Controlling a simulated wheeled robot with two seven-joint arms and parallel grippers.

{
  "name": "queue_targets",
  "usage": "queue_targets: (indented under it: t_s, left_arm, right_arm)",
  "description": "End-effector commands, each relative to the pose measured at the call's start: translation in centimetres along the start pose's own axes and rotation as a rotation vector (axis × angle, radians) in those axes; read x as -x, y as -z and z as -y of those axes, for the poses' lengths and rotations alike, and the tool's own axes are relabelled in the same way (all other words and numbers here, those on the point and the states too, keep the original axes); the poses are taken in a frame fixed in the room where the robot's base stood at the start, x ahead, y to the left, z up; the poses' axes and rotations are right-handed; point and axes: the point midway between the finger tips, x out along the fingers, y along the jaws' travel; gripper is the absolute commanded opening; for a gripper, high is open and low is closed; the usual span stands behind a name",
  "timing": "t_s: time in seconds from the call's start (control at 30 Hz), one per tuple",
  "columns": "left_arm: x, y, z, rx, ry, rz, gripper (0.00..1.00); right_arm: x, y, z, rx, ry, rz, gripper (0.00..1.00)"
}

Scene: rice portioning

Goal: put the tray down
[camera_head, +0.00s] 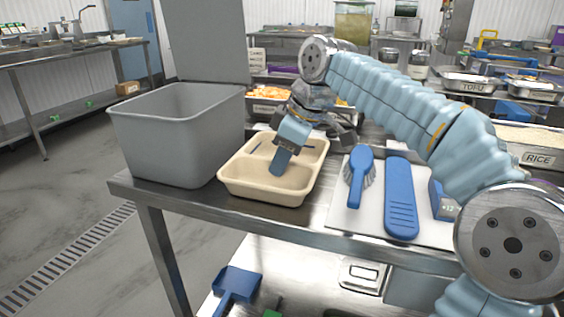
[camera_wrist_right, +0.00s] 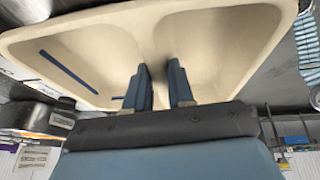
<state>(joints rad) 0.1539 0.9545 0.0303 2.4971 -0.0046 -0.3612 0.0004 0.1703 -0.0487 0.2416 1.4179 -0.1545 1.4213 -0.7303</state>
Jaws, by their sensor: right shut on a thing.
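The beige compartment tray (camera_head: 258,190) is upright, at or just above the steel table's front edge, right of the grey bin. I cannot tell whether its base touches the table. My right gripper (camera_head: 281,163) comes down over the tray from behind. In the right wrist view the tray (camera_wrist_right: 225,52) fills the upper part, and the fingers of my right gripper (camera_wrist_right: 161,90) are shut on its divider wall, one on each side. The compartments that show look empty of food. My left gripper is not in view.
The open grey bin (camera_head: 170,140) stands close to the tray's left. On the right, a blue brush (camera_head: 359,175) and a long blue tool (camera_head: 400,200) lie on a white board (camera_head: 342,218). The steel table (camera_head: 190,195) has little bare room around the tray.

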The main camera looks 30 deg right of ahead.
Motion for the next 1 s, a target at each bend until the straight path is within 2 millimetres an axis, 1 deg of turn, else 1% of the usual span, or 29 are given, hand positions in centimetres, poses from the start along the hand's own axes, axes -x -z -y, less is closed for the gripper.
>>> queue_targets:
  t_s: [0.23, 0.33, 0.37, 0.5, 0.73, 0.83, 0.93, 1.0]
  left_arm:
    - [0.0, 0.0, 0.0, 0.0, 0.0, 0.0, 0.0]
    - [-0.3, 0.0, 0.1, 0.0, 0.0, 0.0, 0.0]
    - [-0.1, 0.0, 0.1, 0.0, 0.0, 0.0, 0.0]
    - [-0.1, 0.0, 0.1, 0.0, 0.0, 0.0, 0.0]
    - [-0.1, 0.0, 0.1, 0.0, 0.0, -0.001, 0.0]
    - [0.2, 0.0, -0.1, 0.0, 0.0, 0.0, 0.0]
    - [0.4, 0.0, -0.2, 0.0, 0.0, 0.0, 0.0]
    - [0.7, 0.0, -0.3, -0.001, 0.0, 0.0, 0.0]
  right_arm:
    - [-0.1, 0.0, 0.0, 0.0, 0.0, -0.001, 0.0]
    - [-0.4, -0.1, 0.1, -0.001, 0.0, 0.0, 0.0]
    - [-0.2, -0.1, 0.0, -0.001, 0.0, -0.001, 0.27]
    - [-0.2, -0.1, 0.0, -0.001, 0.0, 0.0, 0.48]
    - [-0.2, -0.1, 0.0, -0.001, 0.0, 0.0, 0.48]
    - [0.2, 0.1, 0.0, -0.001, 0.0, -0.001, 0.48]
    - [1.4, 0.1, -0.1, -0.001, -0.002, -0.002, 0.48]
    - [2.9, 0.1, -0.1, -0.001, -0.002, -0.003, 0.48]
